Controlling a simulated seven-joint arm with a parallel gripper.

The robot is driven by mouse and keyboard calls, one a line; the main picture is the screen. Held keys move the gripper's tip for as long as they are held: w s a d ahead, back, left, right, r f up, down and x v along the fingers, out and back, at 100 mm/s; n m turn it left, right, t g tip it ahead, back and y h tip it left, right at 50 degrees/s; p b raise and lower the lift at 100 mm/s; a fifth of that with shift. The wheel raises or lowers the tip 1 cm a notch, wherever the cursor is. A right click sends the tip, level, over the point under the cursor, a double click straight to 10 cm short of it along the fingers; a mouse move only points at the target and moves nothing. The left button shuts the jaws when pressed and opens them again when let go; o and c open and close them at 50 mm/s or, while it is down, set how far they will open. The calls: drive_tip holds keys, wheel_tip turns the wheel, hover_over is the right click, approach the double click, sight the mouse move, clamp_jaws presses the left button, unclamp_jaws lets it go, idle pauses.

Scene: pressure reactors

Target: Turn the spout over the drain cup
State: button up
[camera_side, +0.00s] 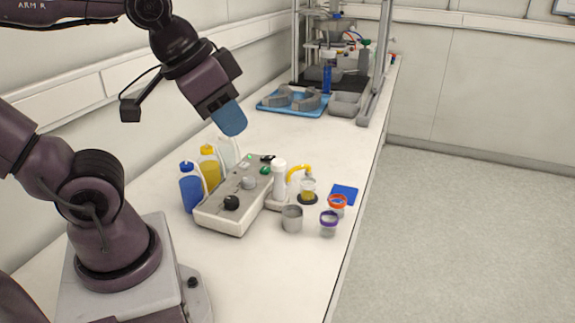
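The yellow curved spout (300,168) sits at the top of a white upright column (279,180) beside the grey control box. Its outlet end points right, above a small clear vessel with yellow liquid (308,190) on a black round base. The grey drain cup (292,220) stands in front of the column, apart from the spout's outlet. My gripper (231,120) has blue fingers and hangs in the air above and left of the spout, touching nothing. The fingers overlap from this side, so any gap between them is hidden.
The control box (235,198) has several knobs. Orange-rimmed (337,205) and purple-rimmed jars (329,223) and a blue pad (344,194) lie near the bench's right edge. A blue tray (267,106) sits farther back.

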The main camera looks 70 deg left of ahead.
drive_tip(key=o, duration=0.4)
drive_tip(key=shift+a+f, duration=0.15)
drive_tip(key=shift+a, duration=0.05)
drive_tip(key=shift+c, duration=0.2)
drive_tip(key=o, duration=0.7)
drive_tip(key=shift+w+a+f+n+g, duration=0.6)
drive_tip(key=shift+w+a+f+g, duration=0.1)
drive_tip(key=shift+w+a+f, duration=0.2)
drive_tip(key=n+g, duration=0.4)
drive_tip(key=n, duration=0.4)
approach(278, 161)
wheel_tip(278, 161, down, 10)
drive_tip(key=shift+w+r, duration=0.15)
clamp_jaws()
